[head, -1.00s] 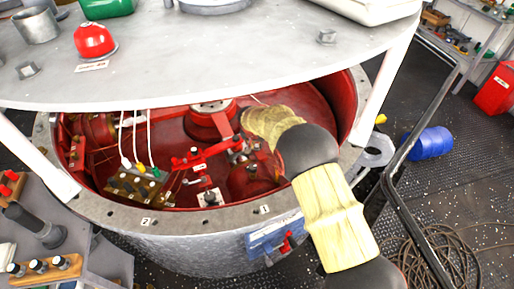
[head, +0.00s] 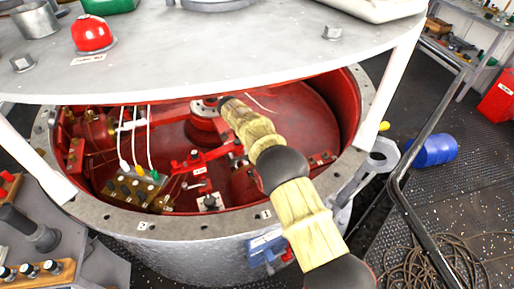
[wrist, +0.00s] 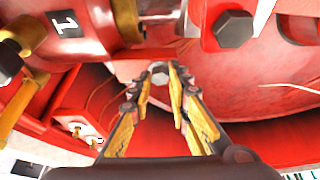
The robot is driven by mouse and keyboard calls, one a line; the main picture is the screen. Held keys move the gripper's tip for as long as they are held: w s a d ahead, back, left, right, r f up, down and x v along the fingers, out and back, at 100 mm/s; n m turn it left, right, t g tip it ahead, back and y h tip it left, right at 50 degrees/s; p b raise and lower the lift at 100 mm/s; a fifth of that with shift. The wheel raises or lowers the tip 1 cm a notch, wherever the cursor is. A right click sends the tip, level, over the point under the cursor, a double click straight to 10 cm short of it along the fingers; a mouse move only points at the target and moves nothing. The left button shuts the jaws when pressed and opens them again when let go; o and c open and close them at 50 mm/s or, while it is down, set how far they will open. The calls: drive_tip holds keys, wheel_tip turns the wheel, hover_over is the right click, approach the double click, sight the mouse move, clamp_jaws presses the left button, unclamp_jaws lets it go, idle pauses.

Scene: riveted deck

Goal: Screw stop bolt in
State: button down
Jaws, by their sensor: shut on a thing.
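In the wrist view my gripper (wrist: 160,82) has its yellow-padded fingers converging on a small grey hex-headed bolt (wrist: 159,68), taken to be the stop bolt. The fingertips close on both sides of its head. The bolt's shank is hidden, and I cannot tell whether it sits in a hole. Red metal lies right behind it. In the head view my yellow-sleeved arm reaches over the rim into the red-lined drum (head: 300,130); the gripper and bolt are hidden there.
A larger dark hex bolt (wrist: 235,28) and a plate marked 1 (wrist: 65,22) are close by in the wrist view. A white round tabletop (head: 210,60) on posts overhangs the drum. A terminal block (head: 135,188) with cables stands inside at left.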

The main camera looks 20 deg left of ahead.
drive_tip(key=m, duration=0.1)
drive_tip(key=m+g+p, duration=0.1)
drive_tip(key=m, duration=0.1)
drive_tip(key=m+h, duration=0.1)
drive_tip(key=shift+w+a+r+m+g+p, duration=0.2)
drive_tip(key=shift+w+r+m+g+p, duration=0.1)
drive_tip(key=shift+m+p, duration=0.1)
drive_tip(key=shift+r, duration=0.1)
idle(0.4)
drive_tip(key=c, duration=2.1)
unclamp_jaws()
drive_tip(key=o, duration=0.4)
drive_tip(key=shift+s+f, duration=0.1)
drive_tip(key=shift+f, duration=0.15)
drive_tip(key=shift+o, duration=0.2)
wheel_tip(320, 180, up, 10)
